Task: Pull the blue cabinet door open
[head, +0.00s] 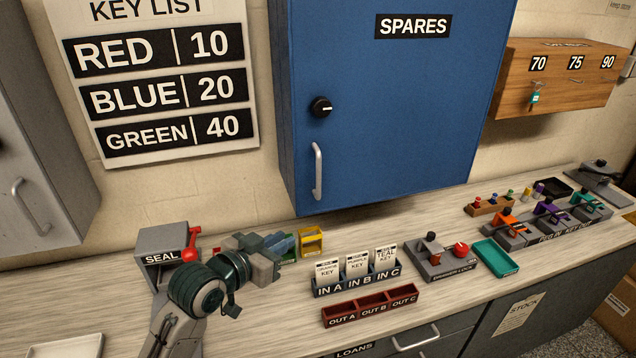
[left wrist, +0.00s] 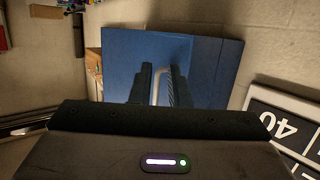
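The blue cabinet (head: 400,105) hangs on the wall with a "SPARES" label, and its door looks shut. A silver vertical bar handle (head: 318,172) is at the door's lower left, with a black round knob (head: 321,107) above it. My left gripper (head: 272,246) is below and left of the handle, apart from it, over the counter. In the left wrist view its two dark fingers (left wrist: 161,88) are spread, and the handle (left wrist: 157,85) shows in line between them, in front of the blue cabinet (left wrist: 119,58). My right gripper is not in view.
A grey SEAL box (head: 160,243) with a red lever stands beside my left arm. A yellow holder (head: 310,241) is close past the gripper. Card racks (head: 357,280) and red OUT trays (head: 370,306) sit below the cabinet. A wooden key box (head: 560,75) hangs right.

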